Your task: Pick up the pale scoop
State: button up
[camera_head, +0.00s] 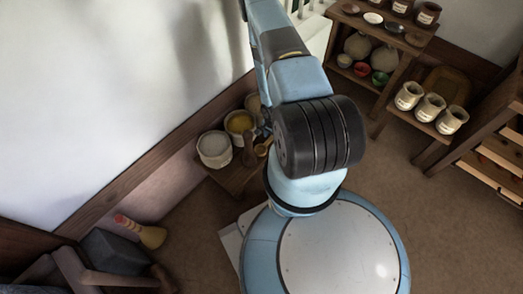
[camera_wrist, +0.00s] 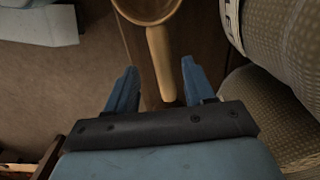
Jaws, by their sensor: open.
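The pale scoop (camera_wrist: 159,57) is in the wrist view, its round bowl cut by the top edge and its handle pointing down toward my gripper. My gripper (camera_wrist: 157,78) is open, with one blue finger on each side of the lower handle. I cannot tell whether either finger touches it. In the head view a small tan scoop (camera_head: 262,149) lies on the low wooden stand by the wall, partly hidden by my arm. My gripper is hidden in that view.
Large woven-looking rounded vessels (camera_wrist: 289,45) stand close on the right in the wrist view. In the head view, pots (camera_head: 214,149) crowd the low stand (camera_head: 232,178). Shelves with jars (camera_head: 409,95) stand at the right. The brown floor (camera_head: 440,225) at lower right is clear.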

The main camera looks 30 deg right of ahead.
jog(key=shift+f, duration=1.4)
jog(key=shift+c, duration=0.4)
grip_shut()
